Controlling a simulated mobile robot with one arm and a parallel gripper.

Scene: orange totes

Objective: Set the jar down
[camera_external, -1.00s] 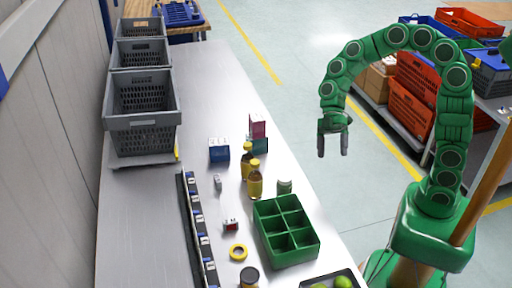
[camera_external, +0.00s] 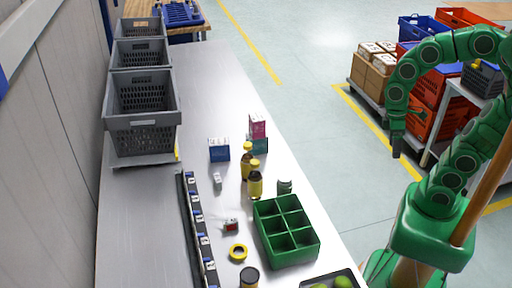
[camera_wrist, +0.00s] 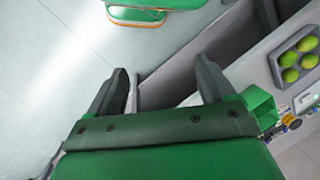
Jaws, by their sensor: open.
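A small jar (camera_external: 285,187) with a grey-green lid stands upright on the metal table, just behind the green compartment box (camera_external: 287,232). Another jar (camera_external: 249,277) with a dark lid stands at the near edge of the picture. My gripper (camera_external: 397,146) hangs over the floor to the right of the table, well apart from both jars. In the wrist view my gripper (camera_wrist: 163,82) has its two fingers spread with nothing between them. The green box shows partly at the right of that view (camera_wrist: 262,104).
Two yellow-capped bottles (camera_external: 255,184), small cartons (camera_external: 219,150), a yellow ring (camera_external: 238,252) and a dark tray (camera_external: 312,283) of green fruit share the table. Grey crates (camera_external: 143,120) stand at the back left. Orange totes (camera_external: 418,122) are at the right. The floor between is clear.

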